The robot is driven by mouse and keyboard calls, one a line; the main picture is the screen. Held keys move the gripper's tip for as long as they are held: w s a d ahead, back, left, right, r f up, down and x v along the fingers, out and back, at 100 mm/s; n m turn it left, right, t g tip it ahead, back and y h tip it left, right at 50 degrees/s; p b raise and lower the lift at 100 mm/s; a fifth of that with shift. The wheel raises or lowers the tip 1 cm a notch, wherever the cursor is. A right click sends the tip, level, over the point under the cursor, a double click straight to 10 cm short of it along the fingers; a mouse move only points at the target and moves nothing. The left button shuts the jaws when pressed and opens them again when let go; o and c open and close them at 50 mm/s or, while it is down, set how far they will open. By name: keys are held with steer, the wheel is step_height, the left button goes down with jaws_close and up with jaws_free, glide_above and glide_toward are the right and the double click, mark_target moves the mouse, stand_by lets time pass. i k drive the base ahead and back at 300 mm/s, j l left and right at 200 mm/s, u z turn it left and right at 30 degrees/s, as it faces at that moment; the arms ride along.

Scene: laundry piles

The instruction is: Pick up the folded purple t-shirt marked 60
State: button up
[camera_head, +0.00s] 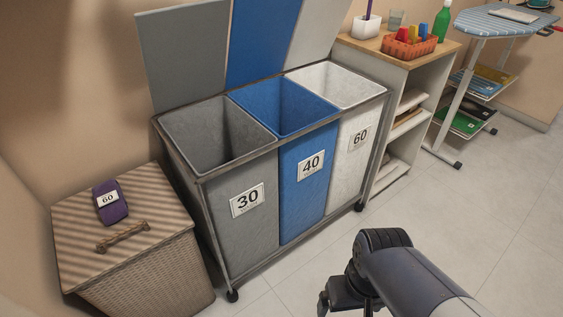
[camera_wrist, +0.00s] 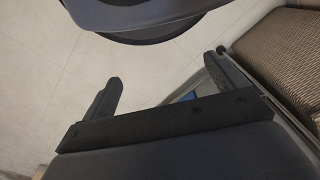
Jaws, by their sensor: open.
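The folded purple t-shirt (camera_head: 110,204) lies on the striped lid of the wicker hamper (camera_head: 75,250) at the left of the head view. A white label marked 60 faces up on it. The t-shirt does not show in the wrist view.
A laundry sorter with a grey bin (camera_head: 230,210), blue bin (camera_head: 303,190) and white bin (camera_head: 350,160) stands right of the hamper, lids up. The hamper lid has a handle (camera_head: 123,237). A shelf unit (camera_head: 405,120) and ironing board (camera_head: 500,20) stand beyond. Floor (camera_head: 450,220) is clear at right.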

mark_target(111, 205)
steer(key=u, duration=1.65)
